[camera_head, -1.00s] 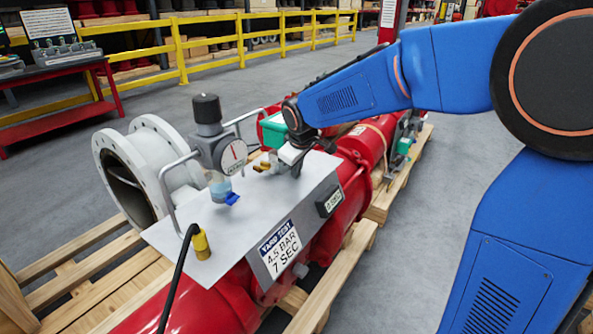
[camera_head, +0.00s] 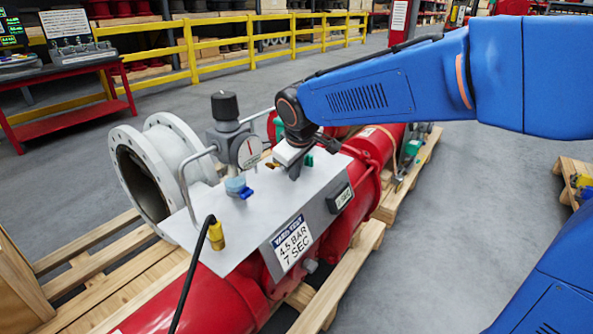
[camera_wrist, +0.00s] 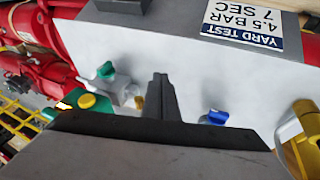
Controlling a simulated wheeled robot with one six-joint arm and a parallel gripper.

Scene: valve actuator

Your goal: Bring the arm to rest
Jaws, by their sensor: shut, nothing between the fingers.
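My gripper (camera_head: 293,173) is at the end of my blue arm, over the metal panel (camera_head: 262,204) on the red valve actuator (camera_head: 225,295). In the wrist view my gripper (camera_wrist: 160,98) shows as dark fingers pressed together with nothing between them. The panel carries a pressure gauge (camera_head: 248,152) with a black-capped regulator (camera_head: 224,108), a blue-handled valve (camera_head: 244,193) and a green-handled valve (camera_wrist: 106,70). The gripper hides part of the panel's far end. I cannot tell whether the fingertips touch anything.
A yellow hose fitting (camera_head: 216,235) with a black cable stands at the panel's near edge. A white flange (camera_head: 137,172) is at left, and a wooden pallet (camera_head: 340,285) lies below. A red table (camera_head: 70,126) and yellow railing (camera_head: 225,47) are behind.

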